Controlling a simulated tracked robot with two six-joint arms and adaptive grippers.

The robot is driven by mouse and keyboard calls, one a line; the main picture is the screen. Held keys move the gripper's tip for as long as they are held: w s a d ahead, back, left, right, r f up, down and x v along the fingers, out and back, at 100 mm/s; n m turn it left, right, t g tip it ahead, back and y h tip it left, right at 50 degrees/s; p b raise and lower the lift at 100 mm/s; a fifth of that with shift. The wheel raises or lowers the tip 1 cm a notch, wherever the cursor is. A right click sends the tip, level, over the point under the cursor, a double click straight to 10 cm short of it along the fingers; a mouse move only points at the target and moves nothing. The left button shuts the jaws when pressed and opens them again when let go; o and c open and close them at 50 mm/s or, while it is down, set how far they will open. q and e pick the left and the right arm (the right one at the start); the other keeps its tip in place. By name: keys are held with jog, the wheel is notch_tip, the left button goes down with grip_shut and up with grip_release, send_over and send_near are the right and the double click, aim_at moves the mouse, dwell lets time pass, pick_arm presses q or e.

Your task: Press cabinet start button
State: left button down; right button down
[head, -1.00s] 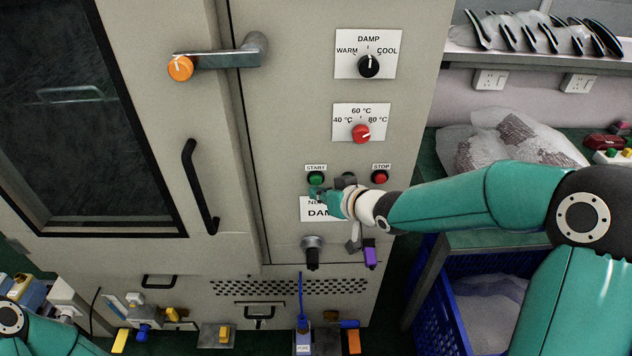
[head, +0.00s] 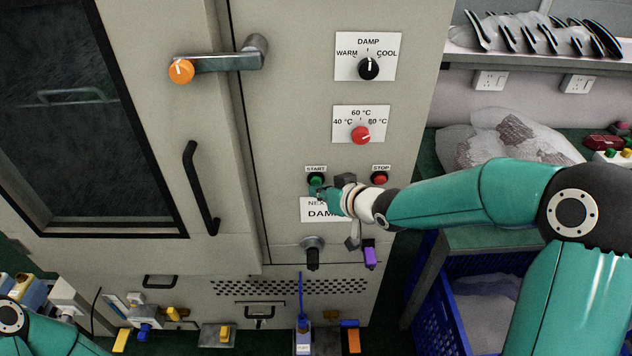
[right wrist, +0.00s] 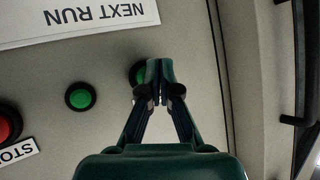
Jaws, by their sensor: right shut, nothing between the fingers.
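The green start button (head: 316,180) sits under the START label on the cabinet front (head: 290,120). The red stop button (head: 380,178) is to its right. My right gripper (head: 318,191) is shut and empty, its fingertips at the lower edge of the start button. In the right wrist view, the shut fingertips (right wrist: 160,82) partly cover a green button (right wrist: 137,73); I cannot tell whether they touch it. Another green button (right wrist: 80,96) and the red stop button (right wrist: 8,123) show to the left there. My left gripper is out of view.
A red temperature knob (head: 360,135) and a black damp knob (head: 369,68) are above the buttons. A NEXT RUN sign (head: 309,213) is just below, partly hidden by my gripper. A black door handle (head: 199,188) stands at the left. A blue crate (head: 434,308) is at lower right.

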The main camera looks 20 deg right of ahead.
jog(key=shift+w+d+p, duration=0.1)
jog(key=shift+w+p, duration=0.3)
jog(key=shift+w, duration=0.05)
dwell(0.6)
dwell(0.4)
jog(key=shift+s+a+b, duration=0.25)
jog(key=shift+s+b, duration=0.5)
jog(key=shift+s, duration=0.15)
jog(key=s+b, duration=0.2)
jog(key=s+a+b, duration=0.1)
jog(key=s+b, duration=0.1)
jog(key=shift+s+a, duration=0.15)
jog(key=shift+s, duration=0.25)
dwell(0.3)
